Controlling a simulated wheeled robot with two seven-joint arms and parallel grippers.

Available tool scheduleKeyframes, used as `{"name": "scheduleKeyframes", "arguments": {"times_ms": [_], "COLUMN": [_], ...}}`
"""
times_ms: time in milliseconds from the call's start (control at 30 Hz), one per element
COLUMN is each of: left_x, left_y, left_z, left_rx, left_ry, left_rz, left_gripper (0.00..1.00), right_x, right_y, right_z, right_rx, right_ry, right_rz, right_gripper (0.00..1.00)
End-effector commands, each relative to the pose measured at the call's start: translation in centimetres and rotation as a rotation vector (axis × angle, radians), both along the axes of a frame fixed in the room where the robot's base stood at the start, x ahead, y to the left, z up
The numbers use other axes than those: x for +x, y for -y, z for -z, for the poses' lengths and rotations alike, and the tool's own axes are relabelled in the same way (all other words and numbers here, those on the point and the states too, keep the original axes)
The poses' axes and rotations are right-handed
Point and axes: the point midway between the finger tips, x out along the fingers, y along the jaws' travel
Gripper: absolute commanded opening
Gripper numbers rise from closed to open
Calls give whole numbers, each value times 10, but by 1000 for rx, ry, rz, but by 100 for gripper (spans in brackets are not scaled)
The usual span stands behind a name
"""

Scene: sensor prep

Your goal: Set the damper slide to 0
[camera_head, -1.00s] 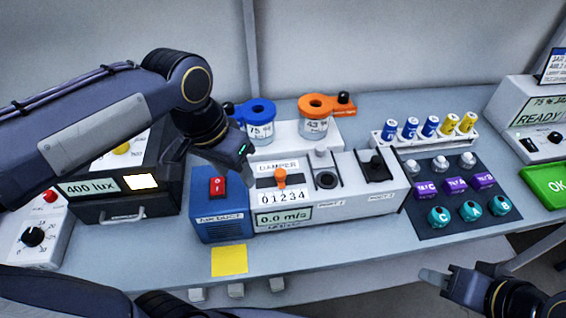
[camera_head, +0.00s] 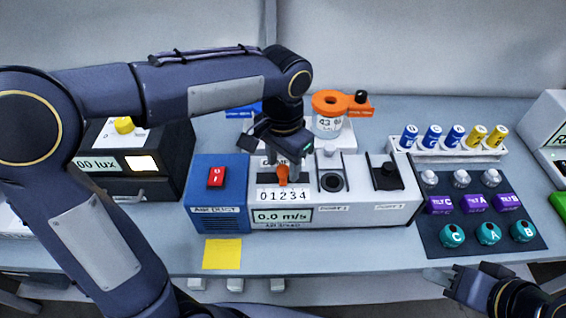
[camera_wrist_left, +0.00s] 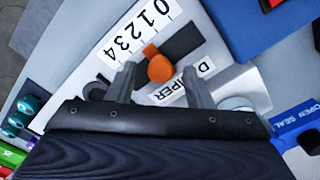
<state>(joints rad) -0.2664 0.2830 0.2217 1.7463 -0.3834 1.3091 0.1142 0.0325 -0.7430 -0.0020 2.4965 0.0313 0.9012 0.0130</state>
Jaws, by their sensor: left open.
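The damper slide's orange knob (camera_head: 282,175) stands in its dark slot on the air duct unit, by about the 2 of the printed 0–4 scale (camera_head: 283,195). The 0 is at the scale's left end in the head view. My left gripper (camera_head: 284,165) is open, pointing down over the knob. In the left wrist view its two fingers (camera_wrist_left: 159,70) are on either side of the orange knob (camera_wrist_left: 158,64), with gaps visible. The display (camera_head: 283,216) reads 0.0 m/s. My right gripper (camera_head: 436,276) is at the lower right, away from the unit; its jaw opening is unclear.
The red switch (camera_head: 216,177) on the blue housing is left of the slide; two ports (camera_head: 332,181) are to its right. A yellow note (camera_head: 222,254) lies on the bench in front.

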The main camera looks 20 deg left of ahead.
Motion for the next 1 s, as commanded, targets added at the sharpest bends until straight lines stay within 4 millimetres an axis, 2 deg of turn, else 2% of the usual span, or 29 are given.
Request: {"name": "scheduleKeyframes", "arguments": {"times_ms": [333, 700, 900, 1000], "left_x": [0, 0, -1, -3], "left_y": [0, 0, -2, -16], "left_z": [6, 6, 6, 5], "left_rx": [0, 0, 0, 0], "left_ry": [0, 0, 1, 1], "left_rz": [-1, -1, -2, -6], "left_gripper": [47, 0, 0, 0], "right_x": [0, 0, 0, 0], "right_y": [0, 0, 0, 0], "right_z": [0, 0, 0, 0], "right_rx": [0, 0, 0, 0], "right_ry": [0, 0, 0, 0], "right_rz": [0, 0, 0, 0], "right_gripper": [36, 36, 36, 36]}}
